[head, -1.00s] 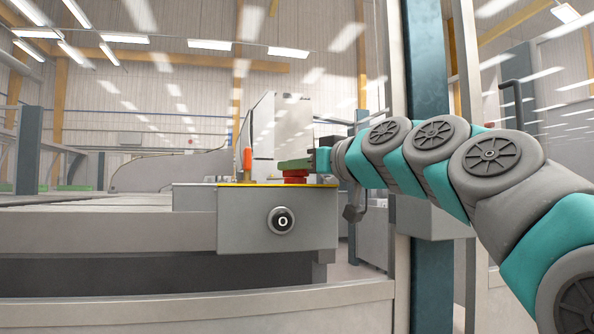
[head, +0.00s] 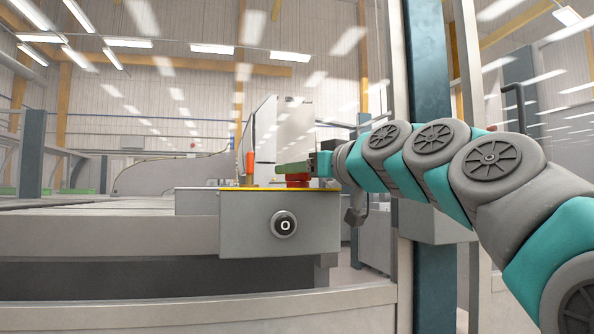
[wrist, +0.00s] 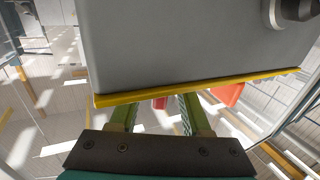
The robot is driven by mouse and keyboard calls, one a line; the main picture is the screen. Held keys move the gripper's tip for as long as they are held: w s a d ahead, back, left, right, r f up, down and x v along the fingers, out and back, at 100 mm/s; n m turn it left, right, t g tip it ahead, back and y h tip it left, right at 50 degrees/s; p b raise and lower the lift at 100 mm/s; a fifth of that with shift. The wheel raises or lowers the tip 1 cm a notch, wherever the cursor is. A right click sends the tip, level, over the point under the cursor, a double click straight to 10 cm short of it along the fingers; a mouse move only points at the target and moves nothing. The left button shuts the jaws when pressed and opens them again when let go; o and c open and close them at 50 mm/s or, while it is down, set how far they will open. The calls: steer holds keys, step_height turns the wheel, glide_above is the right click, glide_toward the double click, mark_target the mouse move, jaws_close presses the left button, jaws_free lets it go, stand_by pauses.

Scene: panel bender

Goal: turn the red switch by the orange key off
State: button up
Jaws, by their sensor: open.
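The red switch (head: 298,181) sits on top of a grey control box (head: 265,228) with a yellow top edge. The orange key (head: 249,163) stands upright to its left. My gripper (head: 290,168) reaches in from the right, its green fingers at the switch's top; the head view does not show whether they touch it. In the wrist view the box hangs upside down, and my open fingers (wrist: 158,100) reach past its yellow edge. A bit of the red switch (wrist: 160,103) shows between them. The orange key (wrist: 228,95) is right of them. The switch's setting is hidden.
A round black knob (head: 284,224) marked 0 is on the box's front face. A blue-grey post (head: 427,70) stands behind my arm. The flat machine bed (head: 90,210) extends left of the box.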

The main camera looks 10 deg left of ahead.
steer(key=v, duration=0.8)
